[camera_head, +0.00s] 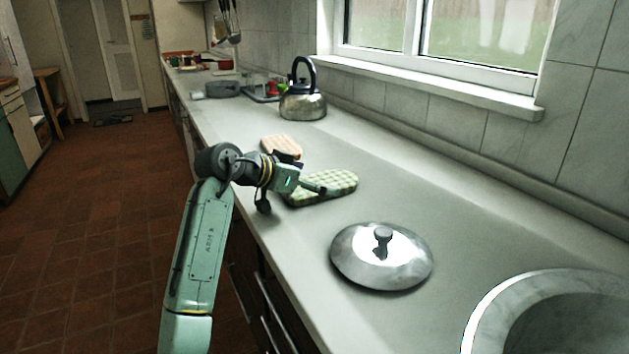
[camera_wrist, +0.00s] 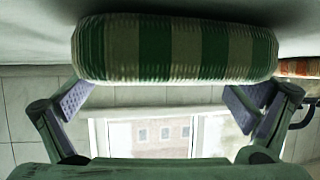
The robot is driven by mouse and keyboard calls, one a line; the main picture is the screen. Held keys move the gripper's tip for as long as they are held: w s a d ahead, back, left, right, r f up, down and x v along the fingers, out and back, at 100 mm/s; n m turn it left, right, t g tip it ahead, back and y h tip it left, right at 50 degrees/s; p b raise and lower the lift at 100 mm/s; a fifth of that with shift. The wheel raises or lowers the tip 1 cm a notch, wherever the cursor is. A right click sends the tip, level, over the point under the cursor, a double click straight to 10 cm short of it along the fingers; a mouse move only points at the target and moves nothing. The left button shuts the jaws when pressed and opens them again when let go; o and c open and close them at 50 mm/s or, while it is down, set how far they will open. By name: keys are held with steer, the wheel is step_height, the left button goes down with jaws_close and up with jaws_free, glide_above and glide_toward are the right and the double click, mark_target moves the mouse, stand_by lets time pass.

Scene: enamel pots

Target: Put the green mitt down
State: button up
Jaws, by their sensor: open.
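The green checked mitt (camera_head: 335,184) lies flat on the counter near its front edge. In the wrist view the mitt (camera_wrist: 178,48) shows as green and cream bands at the top, against the counter surface. My gripper (camera_head: 295,197) is low over the counter at the mitt's near left end. In the wrist view its two fingers (camera_wrist: 160,103) are spread wide, one toward each side of the mitt, with gaps beside it. I cannot tell whether either finger touches the mitt.
A metal lid (camera_head: 381,257) lies on the counter nearer me, and a large pot (camera_head: 560,315) stands at lower right. A tan pad (camera_head: 281,146) lies just beyond my gripper. A kettle (camera_head: 302,104) stands farther back by the wall. The counter right of the mitt is clear.

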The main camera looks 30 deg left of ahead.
steer(key=shift+r, duration=0.2)
steer(key=shift+s+a+r, duration=0.1)
steer(key=shift+s+a, duration=0.05)
steer(key=shift+s, duration=0.2)
steer(key=b+v, duration=0.1)
steer(key=v, duration=1)
steer(key=shift+r+b, duration=0.1)
steer(key=shift+b, duration=0.2)
